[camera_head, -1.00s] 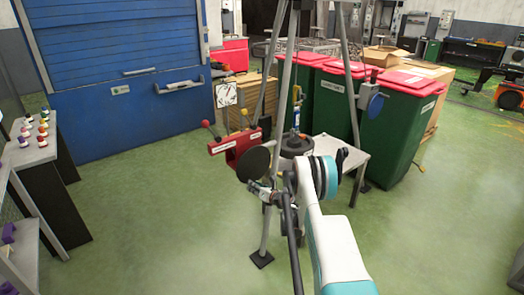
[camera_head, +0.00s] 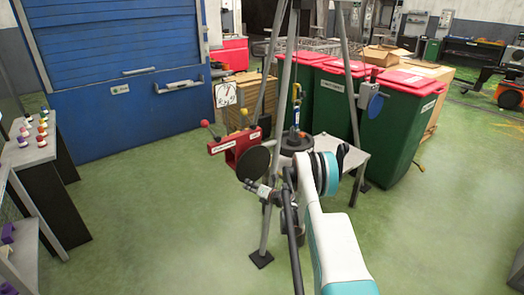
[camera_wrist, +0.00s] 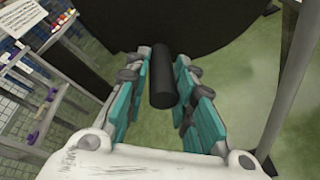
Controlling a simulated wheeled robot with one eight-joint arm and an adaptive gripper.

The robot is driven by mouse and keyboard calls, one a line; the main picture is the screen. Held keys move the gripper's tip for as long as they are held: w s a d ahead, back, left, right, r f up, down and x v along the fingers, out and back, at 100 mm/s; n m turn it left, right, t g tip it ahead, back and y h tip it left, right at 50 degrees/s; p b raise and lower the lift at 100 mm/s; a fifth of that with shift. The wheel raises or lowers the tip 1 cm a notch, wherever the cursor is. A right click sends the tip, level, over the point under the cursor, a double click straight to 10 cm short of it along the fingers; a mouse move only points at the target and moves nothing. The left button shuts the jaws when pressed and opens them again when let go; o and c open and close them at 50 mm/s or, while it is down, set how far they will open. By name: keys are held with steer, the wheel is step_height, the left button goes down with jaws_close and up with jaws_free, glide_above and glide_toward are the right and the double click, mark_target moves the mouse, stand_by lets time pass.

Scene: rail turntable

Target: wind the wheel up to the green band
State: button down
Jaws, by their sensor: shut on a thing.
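The wheel (camera_head: 253,163) is a black disc on the near side of the metal tripod in the head view. In the wrist view the dark disc (camera_wrist: 190,22) fills the top. My gripper (camera_wrist: 163,62) has its teal-padded fingers on either side of the wheel's black cylindrical handle (camera_wrist: 162,82), shut on it. In the head view my gripper (camera_head: 266,191) is at the wheel's lower right, partly hidden by my arm. A white dial (camera_head: 226,95) with a dark pointer stands behind; its green band is too small to make out. A dark weight (camera_head: 296,141) hangs inside the tripod.
A red bracket (camera_head: 235,150) with ball-ended levers is just behind the wheel. The tripod legs (camera_head: 278,105) stand close around it. Green bins (camera_head: 390,125) with red lids are at the right, shelves (camera_head: 30,155) at the left. Green floor is clear at front left.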

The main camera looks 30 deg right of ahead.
steer(key=shift+a+r, duration=0.15)
steer(key=shift+a, duration=0.05)
steer(key=shift+a+r+m+y, duration=0.35)
steer(key=shift+a+r+m, duration=0.1)
steer(key=shift+r+m, duration=0.2)
steer(key=shift+a+r+m+y, duration=0.4)
steer(key=shift+r+m, duration=0.1)
steer(key=shift+m, duration=0.25)
steer(key=shift+r, duration=0.1)
steer(key=c, duration=1.2)
jaws_free()
steer(key=shift+a+r, duration=0.1)
steer(key=shift+a, duration=0.05)
steer(key=shift+c, duration=0.2)
steer(key=shift+o, duration=0.2)
steer(key=s+d, duration=0.1)
steer(key=s, duration=0.7)
